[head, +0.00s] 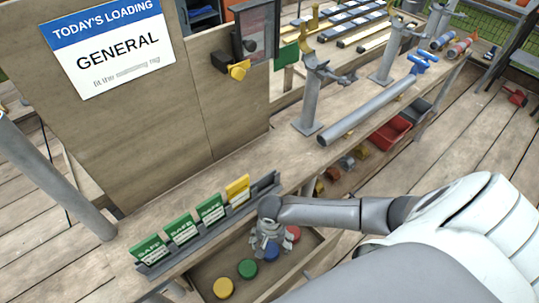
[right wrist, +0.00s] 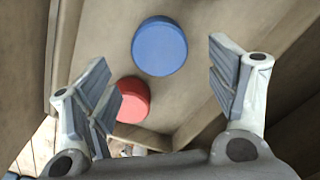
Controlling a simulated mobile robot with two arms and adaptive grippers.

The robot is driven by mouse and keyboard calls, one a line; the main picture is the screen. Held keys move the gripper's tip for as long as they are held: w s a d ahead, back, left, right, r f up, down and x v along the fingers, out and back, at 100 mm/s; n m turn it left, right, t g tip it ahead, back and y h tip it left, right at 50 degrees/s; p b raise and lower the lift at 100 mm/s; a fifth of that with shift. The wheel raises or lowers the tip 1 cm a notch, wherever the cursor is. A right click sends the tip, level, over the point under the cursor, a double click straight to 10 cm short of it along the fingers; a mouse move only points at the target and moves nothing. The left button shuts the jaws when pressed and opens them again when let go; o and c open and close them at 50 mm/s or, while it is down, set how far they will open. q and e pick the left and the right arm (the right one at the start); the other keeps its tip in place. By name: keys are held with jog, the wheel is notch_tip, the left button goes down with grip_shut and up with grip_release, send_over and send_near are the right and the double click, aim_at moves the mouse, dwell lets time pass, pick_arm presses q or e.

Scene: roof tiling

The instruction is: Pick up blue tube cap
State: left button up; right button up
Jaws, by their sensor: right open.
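The blue tube cap (right wrist: 160,46) lies flat on the floor of a wooden tray and shows fully in the right wrist view. In the head view the cap (head: 272,252) is partly hidden by my right gripper (head: 268,236). In the right wrist view my right gripper (right wrist: 165,95) is open and empty, with its fingers apart. The blue cap is beyond the fingertips, a little nearer the middle of the gap. A red cap (right wrist: 131,98) lies close to the left finger. My left gripper is not in view.
In the tray (head: 205,281) there are also a yellow cap (head: 223,288) and a green cap (head: 248,268). The tray's wooden walls are close around my right gripper. A rack with green cards (head: 181,229) and a yellow card (head: 238,189) stands on the bench behind.

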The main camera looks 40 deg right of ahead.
aim_at(271, 250)
jog(key=f, duration=0.3)
jog(key=shift+s+a+f, duration=0.25)
jog(key=shift+a+f, duration=0.1)
jog(key=shift+f, duration=0.5)
jog(key=shift+c, duration=0.4)
jog(key=c, duration=0.8)
